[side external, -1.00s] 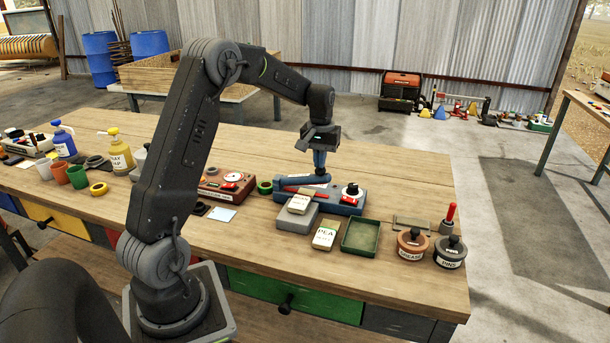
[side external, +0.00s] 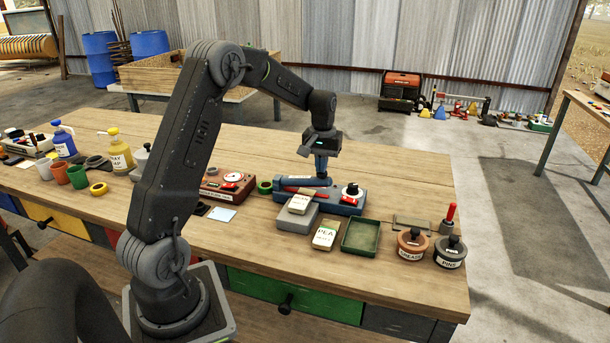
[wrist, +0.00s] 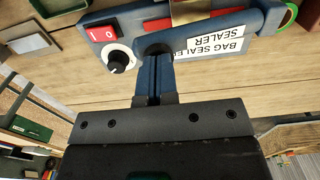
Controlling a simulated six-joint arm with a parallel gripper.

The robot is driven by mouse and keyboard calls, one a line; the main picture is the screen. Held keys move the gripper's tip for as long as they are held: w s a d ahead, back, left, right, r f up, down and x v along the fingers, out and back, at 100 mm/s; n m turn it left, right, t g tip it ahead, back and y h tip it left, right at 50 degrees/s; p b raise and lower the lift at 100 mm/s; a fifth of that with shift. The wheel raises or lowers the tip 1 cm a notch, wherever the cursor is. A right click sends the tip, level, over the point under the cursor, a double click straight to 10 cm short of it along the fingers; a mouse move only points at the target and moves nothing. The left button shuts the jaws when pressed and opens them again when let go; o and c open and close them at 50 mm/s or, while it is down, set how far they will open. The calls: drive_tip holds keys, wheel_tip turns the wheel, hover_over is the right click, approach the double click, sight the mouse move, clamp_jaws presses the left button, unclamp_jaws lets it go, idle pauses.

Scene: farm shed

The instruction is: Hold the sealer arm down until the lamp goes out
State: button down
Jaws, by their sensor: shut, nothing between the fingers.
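The blue bag sealer (side external: 345,208) stands on the bench, with its blue arm (side external: 302,182) lying low and close over its body. My gripper (side external: 321,174) is shut and points down, its fingertips at the right end of that arm, apparently touching it. In the wrist view, my gripper's fingers (wrist: 156,62) reach the sealer beside its "BAG SEALER" label (wrist: 212,47). A red rocker switch (wrist: 102,33) and a white dial with a black knob (wrist: 118,62) sit on the sealer.
A green tray (side external: 362,236) and two lidded pots (side external: 411,244) stand to the right. A brown device (side external: 225,187) stands left.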

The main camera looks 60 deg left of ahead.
drive_tip(key=shift+f, duration=0.1)
drive_tip(key=shift+w+d+f, duration=0.1)
drive_tip(key=shift+d+f, duration=0.05)
drive_tip(key=shift+f, duration=0.25)
drive_tip(key=shift+w+f, duration=0.1)
drive_tip(key=shift+f, duration=0.05)
idle(0.4)
drive_tip(key=shift+d+f, duration=0.1)
drive_tip(key=shift+f, duration=0.2)
drive_tip(key=shift+w+f, duration=0.1)
idle(0.4)
drive_tip(key=shift+d+f, duration=0.1)
drive_tip(key=shift+f, duration=0.15)
idle(2.3)
